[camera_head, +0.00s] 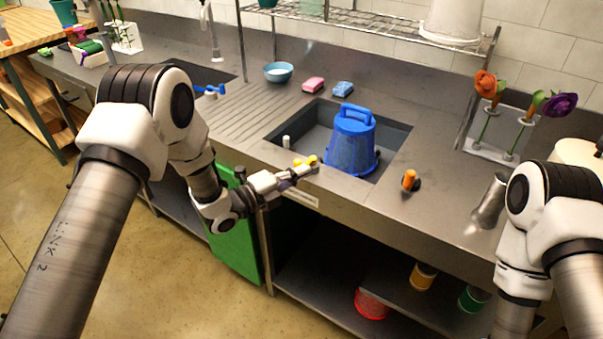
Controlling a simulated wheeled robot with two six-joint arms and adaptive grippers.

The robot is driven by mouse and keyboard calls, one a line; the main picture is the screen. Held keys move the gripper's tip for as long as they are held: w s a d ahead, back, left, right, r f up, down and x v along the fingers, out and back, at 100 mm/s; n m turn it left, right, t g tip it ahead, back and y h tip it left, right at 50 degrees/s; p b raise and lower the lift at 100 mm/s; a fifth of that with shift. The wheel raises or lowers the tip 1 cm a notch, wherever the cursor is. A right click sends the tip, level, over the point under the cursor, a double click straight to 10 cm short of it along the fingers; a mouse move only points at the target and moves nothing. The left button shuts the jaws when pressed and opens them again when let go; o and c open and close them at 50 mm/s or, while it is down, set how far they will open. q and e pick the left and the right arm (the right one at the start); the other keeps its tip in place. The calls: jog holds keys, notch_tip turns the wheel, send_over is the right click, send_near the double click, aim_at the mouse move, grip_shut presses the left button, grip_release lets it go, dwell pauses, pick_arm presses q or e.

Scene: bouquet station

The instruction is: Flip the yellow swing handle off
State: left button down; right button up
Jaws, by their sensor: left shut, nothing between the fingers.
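The yellow swing handle (312,160) shows as small yellow parts at the front edge of the sink, left of the blue bucket. My left gripper (306,171) is shut and empty, with its fingertips right at the front of the yellow handle. I cannot tell whether they touch it. The gripper and wrist partly hide the handle, and its exact angle is too small to read. My right arm comes in at the lower right, but its gripper is not visible.
A blue bucket (352,150) stands in the sink (393,138). An orange-handled item (409,181) and a metal cup (489,203) are on the counter to the right. A flower stand (493,150) is behind them. A blue bowl (278,72) and two sponges sit behind the sink.

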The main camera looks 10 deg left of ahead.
pick_arm(q)
jog(key=shift+a, duration=0.2)
pick_arm(e)
jog(key=shift+f, duration=0.15)
pick_arm(q)
jog(key=shift+w+a+m+g+h+b, duration=0.1)
jog(key=shift+m+g+h+b, duration=0.2)
jog(key=shift+h+b, duration=0.1)
pick_arm(e)
jog(key=shift+f, duration=0.2)
